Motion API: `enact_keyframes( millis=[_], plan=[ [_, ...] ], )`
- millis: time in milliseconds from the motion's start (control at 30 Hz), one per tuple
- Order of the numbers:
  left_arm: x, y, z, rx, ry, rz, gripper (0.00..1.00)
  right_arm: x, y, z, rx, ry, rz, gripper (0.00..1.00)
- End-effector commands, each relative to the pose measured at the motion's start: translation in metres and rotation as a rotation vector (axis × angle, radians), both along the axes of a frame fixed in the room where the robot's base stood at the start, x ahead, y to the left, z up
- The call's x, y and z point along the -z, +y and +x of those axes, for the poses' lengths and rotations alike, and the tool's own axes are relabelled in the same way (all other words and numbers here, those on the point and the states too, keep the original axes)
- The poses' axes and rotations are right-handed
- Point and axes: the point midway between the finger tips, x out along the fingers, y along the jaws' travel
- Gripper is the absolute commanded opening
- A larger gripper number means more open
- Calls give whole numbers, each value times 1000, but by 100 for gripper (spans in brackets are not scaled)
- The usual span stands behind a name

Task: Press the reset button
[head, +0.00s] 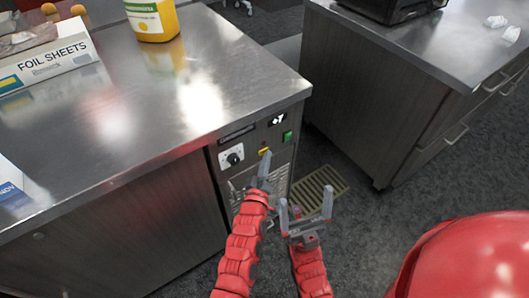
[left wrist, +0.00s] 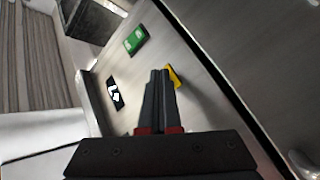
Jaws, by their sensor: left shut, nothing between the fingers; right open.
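A control panel (head: 257,140) is set in the end of the metal counter. It has a small yellow button (head: 264,149), a green switch (head: 287,136), a lit display (head: 278,119) and a black knob (head: 233,158). No reset label is legible. My left gripper (head: 266,156) is shut and empty, its tips at the yellow button. In the left wrist view the tips (left wrist: 160,73) partly cover the yellow button (left wrist: 175,76); I cannot tell whether they touch it. The green switch (left wrist: 135,40) and display (left wrist: 115,92) lie beside. My right gripper (head: 307,206) is open and empty, low in front of the panel.
The counter top (head: 120,115) holds a foil sheets box (head: 45,66) and a yellow container (head: 152,20) away from the panel. A second counter (head: 400,110) stands to the right across a gap. A floor grate (head: 322,187) lies between them.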

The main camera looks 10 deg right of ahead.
Motion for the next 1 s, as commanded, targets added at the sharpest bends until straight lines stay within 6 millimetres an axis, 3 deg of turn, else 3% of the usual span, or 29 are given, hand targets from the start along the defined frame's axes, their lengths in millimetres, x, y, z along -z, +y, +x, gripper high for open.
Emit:
enact_keyframes(
  millis=[467,1000],
  plan=[
    [-1,1,1,-1,-1,0,0,1,0,0,0,0,0,100],
    [-1,-5,-14,0,-2,0,0,-4,0,0,0,0,0,100]
  ],
)
